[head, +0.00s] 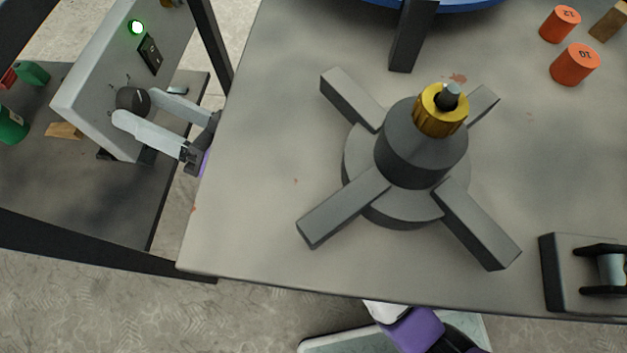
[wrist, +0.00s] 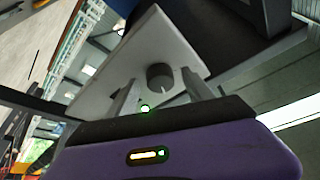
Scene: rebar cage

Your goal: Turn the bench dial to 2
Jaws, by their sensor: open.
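The bench dial (head: 131,100) is a dark round knob on a sloped light-grey panel (head: 88,98) at the left in the head view. The panel also carries a lit green lamp (head: 136,27) and a black switch (head: 150,53). My gripper (head: 140,108) is open, its two pale fingers reaching toward the panel around the dial. In the wrist view the dial (wrist: 160,77) shows between and beyond the fingertips, with a light pointer line on its face. I cannot tell whether the fingers touch it. The scale marks are too small to read.
A large grey table (head: 260,200) fills the middle, bearing a four-legged dark stand (head: 410,160) with a yellow collar. Green cans (head: 12,125) and a wooden block (head: 64,130) are beside the panel.

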